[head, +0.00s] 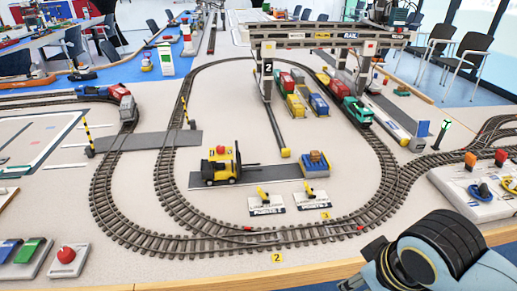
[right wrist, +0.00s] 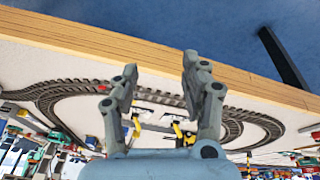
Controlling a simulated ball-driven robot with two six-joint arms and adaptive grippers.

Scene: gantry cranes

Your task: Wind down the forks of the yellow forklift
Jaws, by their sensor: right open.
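The yellow forklift (head: 222,168) stands on a dark grey strip inside the track loop in the head view. It has a red part (head: 221,150) on top, and its dark forks (head: 249,165) point right, low toward a loaded pallet (head: 315,164). Whether the forks touch the strip is too small to tell. My right gripper (right wrist: 160,70) is open and empty in the right wrist view, with its fingers spread over the table's edge area. In the head view my right arm is at the bottom right, well apart from the forklift. My left gripper is out of view.
Two white plates with yellow levers (head: 265,201) (head: 311,196) lie in front of the forklift. Track (head: 160,200) rings the area. A gantry crane (head: 325,33) stands behind, over wagons and containers. A control box (head: 475,190) is at right, a red button (head: 67,257) at front left.

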